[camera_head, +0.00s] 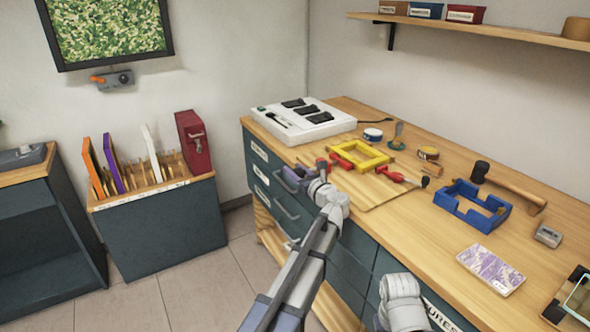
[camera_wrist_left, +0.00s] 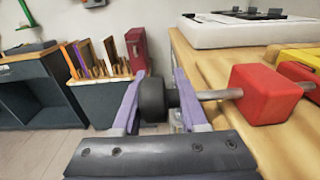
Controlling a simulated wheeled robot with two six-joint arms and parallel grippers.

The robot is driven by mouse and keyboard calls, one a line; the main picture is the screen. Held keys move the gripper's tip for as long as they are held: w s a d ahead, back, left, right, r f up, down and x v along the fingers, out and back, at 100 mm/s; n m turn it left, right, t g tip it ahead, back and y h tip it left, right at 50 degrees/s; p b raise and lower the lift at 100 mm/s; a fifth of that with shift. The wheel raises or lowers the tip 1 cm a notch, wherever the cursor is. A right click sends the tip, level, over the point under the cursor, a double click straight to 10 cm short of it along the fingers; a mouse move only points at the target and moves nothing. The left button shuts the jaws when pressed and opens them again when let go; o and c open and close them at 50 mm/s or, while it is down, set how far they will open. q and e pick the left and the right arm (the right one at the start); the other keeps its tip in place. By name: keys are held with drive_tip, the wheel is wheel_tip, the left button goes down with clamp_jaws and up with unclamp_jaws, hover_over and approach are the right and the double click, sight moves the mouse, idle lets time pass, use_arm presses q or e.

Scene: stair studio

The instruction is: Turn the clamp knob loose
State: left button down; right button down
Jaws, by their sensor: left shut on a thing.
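A red clamp block (camera_head: 342,161) sits at the near-left side of a yellow frame (camera_head: 375,163) on the bench. In the left wrist view, a metal rod (camera_wrist_left: 215,95) runs from the red clamp block (camera_wrist_left: 265,94) to a black round knob (camera_wrist_left: 152,99). My left gripper (camera_head: 308,172) is at the bench's front edge. Its purple fingers (camera_wrist_left: 153,108) are shut on the black knob, one on each side. A second red clamp (camera_head: 392,174) with a black knob (camera_head: 424,182) is on the right side of the frame. My right gripper is not in view.
A white device (camera_head: 325,133) stands at the bench's back left. A blue frame (camera_head: 452,191), a mallet (camera_head: 515,189) and a purple-patterned box (camera_head: 489,261) lie to the right. A wooden board (camera_head: 388,196) is under the yellow frame. Open floor (camera_head: 190,270) lies left of the drawers.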

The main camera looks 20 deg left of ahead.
use_arm(q)
drive_tip(key=shift+s+f+g+h+p, duration=0.25)
drive_tip(key=shift+g+h+p, duration=0.55)
drive_tip(key=shift+p, duration=0.85)
drive_tip(key=shift+s+f+g+h+p, duration=0.25)
drive_tip(key=shift+g+h+p, duration=0.5)
drive_tip(key=shift+p, duration=0.9)
drive_tip(key=shift+s+f+g+h+p, duration=0.1)
drive_tip(key=shift+f+g+h+p, duration=0.2)
drive_tip(key=shift+g+h+p, duration=0.9)
drive_tip(key=shift+t+p, duration=0.45)
drive_tip(key=shift+t, duration=0.1)
drive_tip(key=shift+a, duration=0.1)
drive_tip(key=c, duration=0.6)
unclamp_jaws()
drive_tip(key=shift+a+y, duration=0.1)
drive_tip(key=shift+y, duration=0.15)
drive_tip(key=shift+c, duration=0.2)
drive_tip(key=shift+w+d, duration=0.15)
drive_tip(key=shift+d, duration=0.1)
